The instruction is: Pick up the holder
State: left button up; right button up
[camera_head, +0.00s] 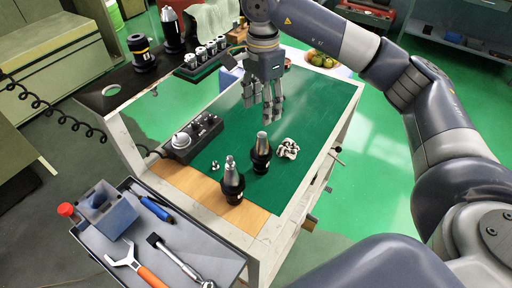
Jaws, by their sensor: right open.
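Two black tool holders with silver tips stand upright on the cart top. The nearer holder (232,182) is by the wooden front strip, and the other holder (261,154) is just behind it to the right, on the green mat. My right gripper (268,112) hangs over the mat behind both holders, fingers pointing down. It is open and empty, apart from the holders. More dark holders, one with a yellow ring (141,52) and one taller (172,32), stand on the black shelf at the back left. My left gripper is not in view.
A small black-and-white part (288,148) lies right of the holders. A grey control box (193,137) stands to their left. A tool tray (222,262) with a wrench and screwdriver is in front. Bare mat (315,105) lies at the right.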

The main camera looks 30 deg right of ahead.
aim_at(262, 134)
jog(key=f, duration=0.2)
jog(key=s+f+p, duration=0.1)
jog(key=f, duration=0.1)
jog(key=shift+f, duration=0.4)
jog(key=f+p, duration=0.3)
jog(key=f, duration=0.1)
jog(key=shift+s+a+f, duration=0.1)
jog(key=shift+s+a, duration=0.15)
jog(key=shift+a, duration=0.05)
jog(key=shift+f, duration=0.3)
jog(key=shift+w+f, duration=0.1)
jog(key=shift+f, duration=0.05)
jog(key=shift+c, duration=0.9)
grip_shut()
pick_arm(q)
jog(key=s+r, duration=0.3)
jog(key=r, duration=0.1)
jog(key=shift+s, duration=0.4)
